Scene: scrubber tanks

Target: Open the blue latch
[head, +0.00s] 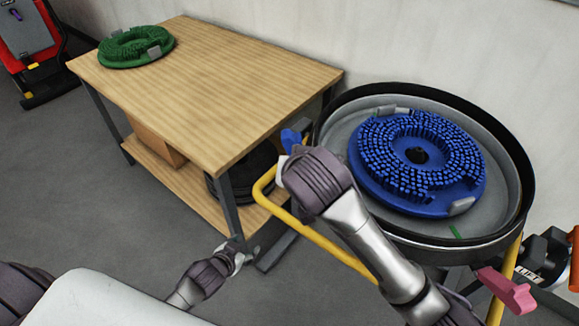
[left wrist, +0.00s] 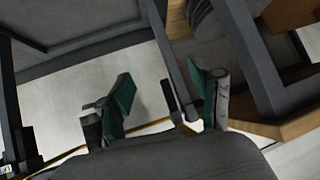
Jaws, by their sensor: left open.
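The blue latch (head: 290,138) shows as a small blue piece at the left side of the round tank (head: 333,123), near the table's right corner. My right gripper (head: 285,163) is just below it in the head view, mostly hidden behind its own wrist. I cannot tell whether it touches the latch or whether its fingers are open. My left gripper (head: 240,257) is low, near the foot of the table leg, away from the latch. In the left wrist view its two teal-padded fingers (left wrist: 163,82) are spread apart with nothing between them.
A blue brush disc (head: 365,183) lies in the tank. A yellow rail (head: 325,243) runs around the tank's left and front. A pink latch (head: 508,291) is at lower right. A wooden table (head: 210,90) carries a green brush disc (head: 122,61). Grey floor (head: 80,190) is clear at left.

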